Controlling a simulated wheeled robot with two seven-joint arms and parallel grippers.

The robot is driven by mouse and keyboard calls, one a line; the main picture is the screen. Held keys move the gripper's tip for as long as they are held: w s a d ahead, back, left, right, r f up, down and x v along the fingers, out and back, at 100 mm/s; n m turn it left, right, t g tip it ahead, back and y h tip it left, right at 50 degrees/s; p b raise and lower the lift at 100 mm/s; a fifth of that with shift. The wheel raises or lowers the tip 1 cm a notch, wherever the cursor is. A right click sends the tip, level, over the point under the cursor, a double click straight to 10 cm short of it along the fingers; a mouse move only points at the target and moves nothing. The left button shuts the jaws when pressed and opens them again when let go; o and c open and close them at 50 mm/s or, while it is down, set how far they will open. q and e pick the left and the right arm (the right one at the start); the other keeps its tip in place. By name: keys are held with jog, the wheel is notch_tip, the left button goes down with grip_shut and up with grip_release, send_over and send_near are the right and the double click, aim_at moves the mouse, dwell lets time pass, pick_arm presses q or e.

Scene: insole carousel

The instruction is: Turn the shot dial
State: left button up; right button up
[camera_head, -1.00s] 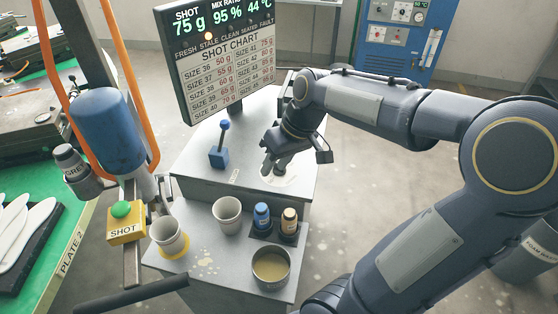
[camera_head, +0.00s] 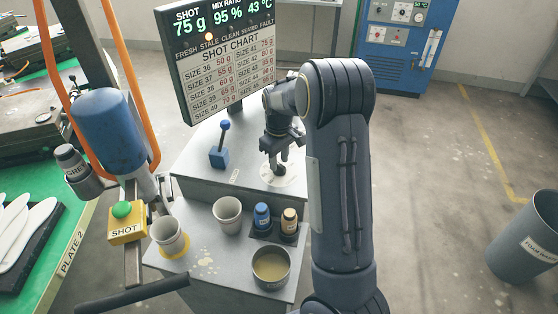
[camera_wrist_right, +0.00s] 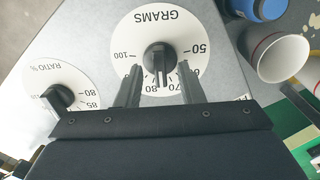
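The shot dial is a white disc marked GRAMS (camera_wrist_right: 158,22) with a black knob (camera_wrist_right: 158,57) at its centre; the pointer is between 70 and 80. In the head view the dial's disc (camera_head: 284,181) shows on the grey cabinet top under my right gripper (camera_head: 277,168). In the right wrist view my right gripper (camera_wrist_right: 159,72) is open, one finger on each side of the knob, with gaps visible between. The display (camera_head: 222,62) reads SHOT 75 g. My left gripper is not in view.
A RATIO % dial (camera_wrist_right: 50,80) with a black knob lies beside the GRAMS dial. A blue lever (camera_head: 219,155) stands left on the cabinet. Cups (camera_head: 227,214), small bottles (camera_head: 262,216) and a metal bowl (camera_head: 270,268) are on the lower shelf. A yellow SHOT button box (camera_head: 126,222) is left.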

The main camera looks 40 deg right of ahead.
aim_at(279, 164)
jog(key=shift+f, duration=0.5)
jog(key=shift+c, duration=0.4)
grip_shut()
jog(key=shift+m, duration=2.1)
jog(key=shift+o, duration=0.4)
grip_release()
jog(key=shift+r, duration=3.95)
